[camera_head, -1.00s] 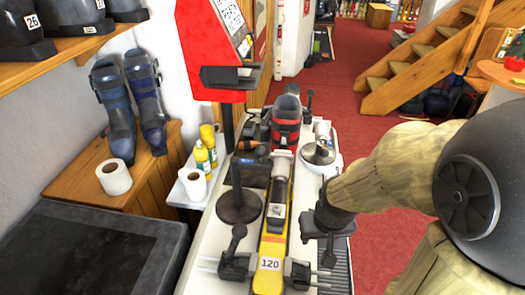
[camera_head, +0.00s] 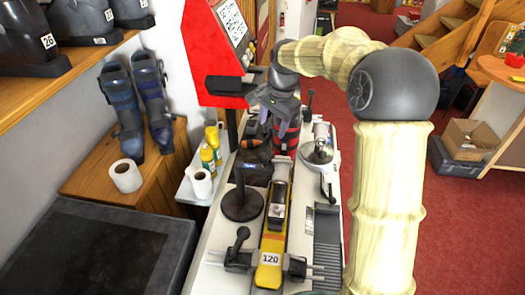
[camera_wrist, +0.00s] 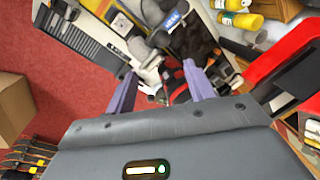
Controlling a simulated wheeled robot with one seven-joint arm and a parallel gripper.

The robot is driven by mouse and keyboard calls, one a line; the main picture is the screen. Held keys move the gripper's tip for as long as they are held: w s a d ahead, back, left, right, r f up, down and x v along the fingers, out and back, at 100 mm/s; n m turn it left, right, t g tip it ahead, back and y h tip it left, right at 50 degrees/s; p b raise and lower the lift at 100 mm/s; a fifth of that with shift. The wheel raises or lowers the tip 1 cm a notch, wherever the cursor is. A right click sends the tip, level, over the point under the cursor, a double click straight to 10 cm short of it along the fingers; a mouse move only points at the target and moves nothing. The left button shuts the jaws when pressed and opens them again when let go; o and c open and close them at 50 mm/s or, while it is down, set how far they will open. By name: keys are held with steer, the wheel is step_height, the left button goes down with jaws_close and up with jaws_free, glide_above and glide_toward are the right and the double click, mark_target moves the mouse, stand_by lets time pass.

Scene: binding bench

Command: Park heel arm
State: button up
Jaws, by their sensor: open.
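The bench (camera_head: 215,270) holds a yellow ski (camera_head: 272,240) labelled 120, clamped across its front end. A red and black ski boot (camera_head: 290,140) stands at the ski's far end, partly hidden by my gripper. A black lever with a round knob (camera_head: 240,237) stands at the left of the front clamp. A silver round part with an arm (camera_head: 318,152) sits right of the boot. I cannot tell which part is the heel arm. My gripper (camera_head: 282,122) is above the boot, open and empty. In the wrist view its purple fingers (camera_wrist: 160,70) stand apart, with the boot (camera_wrist: 180,92) beyond them.
A red display stand (camera_head: 215,50) rises close left of my gripper. A black post on a round base (camera_head: 240,204) stands left of the ski. Spray bottles (camera_head: 207,158) and paper rolls (camera_head: 200,184) line the left side. Red floor at right is clear up to a cardboard box (camera_head: 470,140).

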mark_target(264, 155)
steer(key=shift+w+a+r, duration=0.1)
steer(key=shift+w+r, duration=0.05)
steer(key=shift+r, duration=0.15)
steer(key=f+p, duration=0.1)
steer(key=f, duration=0.4)
steer(key=w+a+f+p, duration=0.1)
steer(key=f+p, duration=0.1)
steer(key=f, duration=0.4)
steer(key=w+a+f+p, duration=0.1)
steer(key=f, duration=0.5)
steer(key=shift+w+a+f+p, duration=0.1)
steer(key=shift+w+a+p, duration=0.1)
steer(key=shift+p, duration=0.2)
jaws_close()
